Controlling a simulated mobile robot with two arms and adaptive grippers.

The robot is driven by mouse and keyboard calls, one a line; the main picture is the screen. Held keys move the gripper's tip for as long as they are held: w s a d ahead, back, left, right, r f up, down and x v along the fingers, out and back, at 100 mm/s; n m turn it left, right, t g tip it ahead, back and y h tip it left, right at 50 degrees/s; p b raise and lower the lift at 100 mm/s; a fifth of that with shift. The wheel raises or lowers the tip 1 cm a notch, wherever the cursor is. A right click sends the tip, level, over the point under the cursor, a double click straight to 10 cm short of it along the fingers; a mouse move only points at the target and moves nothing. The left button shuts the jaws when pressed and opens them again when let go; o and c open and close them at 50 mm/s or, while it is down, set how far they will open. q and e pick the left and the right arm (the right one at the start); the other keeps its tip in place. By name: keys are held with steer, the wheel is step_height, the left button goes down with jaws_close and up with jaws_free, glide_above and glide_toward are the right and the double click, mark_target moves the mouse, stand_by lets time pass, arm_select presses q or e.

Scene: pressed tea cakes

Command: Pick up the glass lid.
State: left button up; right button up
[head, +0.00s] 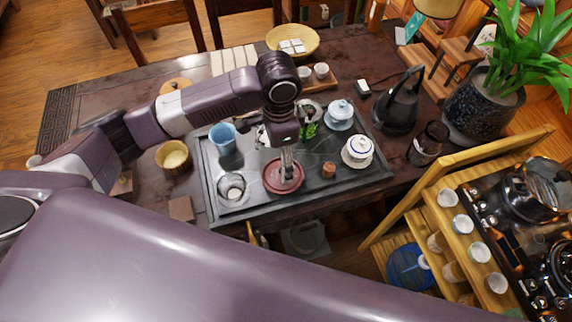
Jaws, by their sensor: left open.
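My left gripper (288,172) reaches down over the tea tray (300,196), with its fingertips at a round reddish-brown dish (271,184). It is open. I cannot clearly make out the glass lid; the fingers cover the middle of the dish, and anything clear lying there is hard to see. A glass vessel (232,187) stands on the tray, left of the dish. My right gripper is not in view.
A blue cup (223,139), a white lidded bowl (357,151), a pale blue lidded bowl (340,114) and a small brown cup (328,169) stand around the gripper. A black kettle (397,104) and a potted plant (484,104) are at the right.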

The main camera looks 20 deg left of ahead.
arm_select(q)
steer(key=f, duration=0.2)
steer(key=p, duration=0.1)
steer(key=shift+s+d+f, duration=0.25)
steer(key=shift+s+f, duration=0.15)
steer(key=f, duration=0.2)
steer(key=shift+w+f, duration=0.35)
steer(key=shift+f, duration=0.4)
steer(key=c, duration=1)
steer(key=shift+s, duration=0.15)
steer(key=c, duration=0.4)
steer(key=shift+s, duration=0.1)
steer(key=shift+c, duration=0.3)
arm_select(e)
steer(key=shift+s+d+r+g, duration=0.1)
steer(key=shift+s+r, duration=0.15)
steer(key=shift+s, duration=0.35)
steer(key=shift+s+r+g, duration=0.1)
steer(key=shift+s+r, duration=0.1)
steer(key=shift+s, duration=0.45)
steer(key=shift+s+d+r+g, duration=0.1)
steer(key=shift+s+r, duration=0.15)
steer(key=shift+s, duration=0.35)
